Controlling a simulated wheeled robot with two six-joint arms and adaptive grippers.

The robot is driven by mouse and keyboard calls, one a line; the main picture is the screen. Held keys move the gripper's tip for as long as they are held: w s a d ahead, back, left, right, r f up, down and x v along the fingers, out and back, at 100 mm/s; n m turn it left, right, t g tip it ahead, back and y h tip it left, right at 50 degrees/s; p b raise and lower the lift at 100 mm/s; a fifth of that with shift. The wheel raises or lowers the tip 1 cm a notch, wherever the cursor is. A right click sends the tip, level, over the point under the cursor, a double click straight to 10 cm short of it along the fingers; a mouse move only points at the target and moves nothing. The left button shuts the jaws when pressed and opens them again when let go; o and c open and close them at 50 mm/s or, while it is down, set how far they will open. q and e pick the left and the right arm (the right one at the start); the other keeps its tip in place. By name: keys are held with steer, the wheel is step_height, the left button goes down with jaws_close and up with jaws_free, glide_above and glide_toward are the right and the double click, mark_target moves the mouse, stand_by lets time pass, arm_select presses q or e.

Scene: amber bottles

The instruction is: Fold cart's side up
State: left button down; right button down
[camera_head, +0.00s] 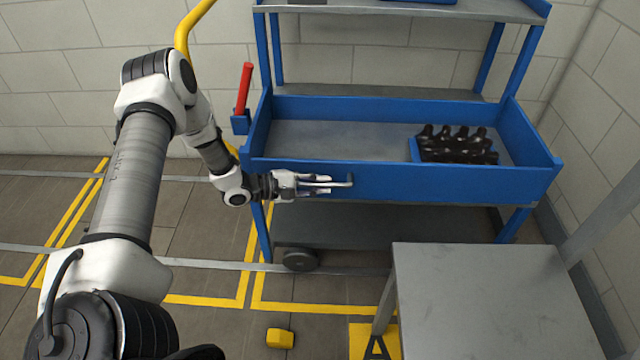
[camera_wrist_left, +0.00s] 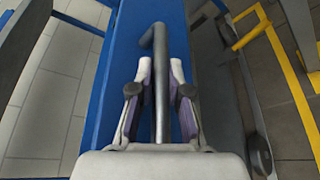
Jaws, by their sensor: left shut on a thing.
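The blue cart (camera_head: 400,112) stands against the back wall, with its front side panel (camera_head: 440,184) upright along the near edge of the middle tray. A grey bar handle (camera_head: 345,183) runs along the outer face of this panel. My left gripper (camera_head: 318,184) is at the panel's left part, shut on the handle. In the left wrist view, the handle (camera_wrist_left: 160,60) lies between the two fingers (camera_wrist_left: 161,90), with its bent end beyond the fingertips. The blue panel (camera_wrist_left: 115,75) is right beside it. My right gripper is not in view.
A small blue crate of amber bottles (camera_head: 456,145) sits at the right of the cart's tray. A red lever (camera_head: 244,88) stands at the cart's left. A grey table (camera_head: 490,300) is at the front right. A yellow block (camera_head: 280,338) lies on the floor.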

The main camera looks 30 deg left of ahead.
arm_select(q)
steer(key=shift+r, duration=0.1)
steer(key=c, duration=1.4)
jaws_free()
steer(key=shift+w, duration=0.1)
steer(key=v, duration=1.2)
steer(key=shift+a, duration=0.1)
